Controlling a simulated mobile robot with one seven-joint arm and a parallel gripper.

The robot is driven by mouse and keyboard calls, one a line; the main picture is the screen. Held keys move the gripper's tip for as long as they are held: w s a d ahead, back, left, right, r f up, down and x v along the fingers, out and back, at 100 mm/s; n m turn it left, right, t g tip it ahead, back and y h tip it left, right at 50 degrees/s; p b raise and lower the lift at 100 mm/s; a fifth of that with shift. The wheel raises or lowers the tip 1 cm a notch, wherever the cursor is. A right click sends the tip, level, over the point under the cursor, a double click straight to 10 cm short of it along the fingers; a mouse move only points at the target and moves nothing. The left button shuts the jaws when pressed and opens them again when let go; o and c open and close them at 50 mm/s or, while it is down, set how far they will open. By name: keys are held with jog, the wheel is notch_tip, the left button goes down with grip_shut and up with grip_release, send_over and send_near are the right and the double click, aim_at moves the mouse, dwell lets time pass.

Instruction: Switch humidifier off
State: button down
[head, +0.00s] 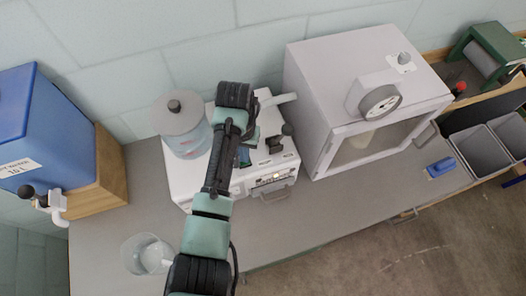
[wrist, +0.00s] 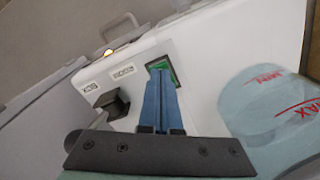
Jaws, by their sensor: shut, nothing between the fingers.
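The humidifier (head: 190,178) is a white box on the bench with a clear lidded water tank (head: 182,125) at its left. In the wrist view its white top (wrist: 200,62) carries a green rocker switch (wrist: 156,65), a black knob or lever (wrist: 112,103) and two small labels. An amber light (wrist: 108,53) glows near the handle. My gripper (wrist: 161,80) is shut and empty, its blue fingertips over the green switch. I cannot tell whether they touch it. In the head view my gripper (head: 243,157) is over the humidifier's top, partly hidden by my arm.
A white cabinet (head: 330,85) with a round dial stands right of the humidifier. A blue container (head: 60,125) on a wooden block is at the left. A clear beaker (head: 146,254) stands front left. A blue object (head: 440,168) lies at the right. The bench front is mostly clear.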

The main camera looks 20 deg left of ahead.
jog(key=shift+f+b, duration=0.35)
jog(key=shift+f, duration=0.15)
jog(key=shift+r, duration=0.15)
notch_tip(320, 180, up, 7)
jog(key=p, duration=0.7)
dwell(0.7)
